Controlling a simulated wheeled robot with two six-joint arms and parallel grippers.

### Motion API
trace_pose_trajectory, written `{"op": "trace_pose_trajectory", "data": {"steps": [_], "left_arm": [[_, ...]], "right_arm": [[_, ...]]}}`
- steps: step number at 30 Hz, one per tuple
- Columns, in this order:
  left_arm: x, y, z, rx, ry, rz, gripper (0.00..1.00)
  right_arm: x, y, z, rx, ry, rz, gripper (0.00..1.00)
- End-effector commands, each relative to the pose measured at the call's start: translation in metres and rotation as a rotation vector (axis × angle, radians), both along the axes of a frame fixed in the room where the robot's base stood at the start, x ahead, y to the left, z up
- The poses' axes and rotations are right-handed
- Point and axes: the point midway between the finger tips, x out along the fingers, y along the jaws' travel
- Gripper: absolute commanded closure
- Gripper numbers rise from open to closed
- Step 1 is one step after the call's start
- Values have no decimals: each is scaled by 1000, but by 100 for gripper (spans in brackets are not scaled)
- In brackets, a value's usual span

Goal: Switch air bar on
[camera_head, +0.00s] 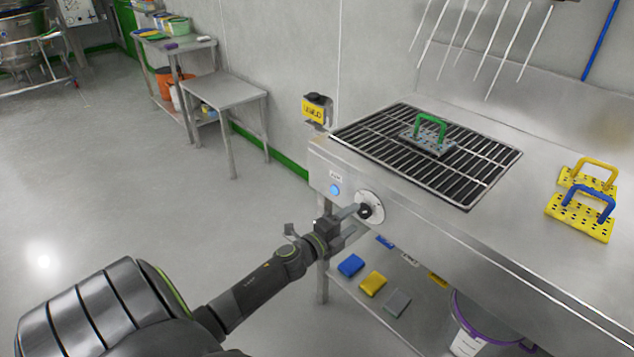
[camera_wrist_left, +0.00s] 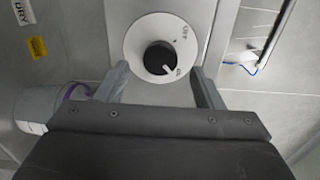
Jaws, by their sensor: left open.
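A black knob (camera_head: 366,211) sits on a round white dial (camera_head: 373,200) on the front panel of the steel bench. In the left wrist view the knob (camera_wrist_left: 158,58) has a white pointer mark aimed at the lower right, beside a small label; another label is at the dial's upper right. The lettering is too small to read surely. My left gripper (camera_head: 352,222) is open in front of the panel. In the left wrist view its fingers (camera_wrist_left: 158,76) stand apart on either side of the dial's lower part, with the knob between them, not gripped. My right gripper is not in view.
A blue button (camera_head: 335,190) is beside the dial. A grille (camera_head: 480,186) on the bench top holds a green-handled plate (camera_head: 430,138). Yellow plates (camera_head: 584,222) lie at right. The lower shelf (camera_head: 362,323) holds coloured blocks and a purple-rimmed bucket (camera_head: 470,335). The floor at left is clear.

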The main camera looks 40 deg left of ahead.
Motion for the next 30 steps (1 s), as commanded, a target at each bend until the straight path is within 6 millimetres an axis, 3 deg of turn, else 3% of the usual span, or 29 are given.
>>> {"op": "trace_pose_trajectory", "data": {"steps": [3,14,26,30], "left_arm": [[-27,2,-4,2,3,-1,39],[-87,6,-7,3,2,-4,39],[-113,8,-6,3,0,-3,39],[-119,10,-4,5,4,1,39]], "right_arm": [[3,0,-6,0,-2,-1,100],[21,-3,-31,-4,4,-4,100],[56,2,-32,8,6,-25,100],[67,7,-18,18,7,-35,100]]}}
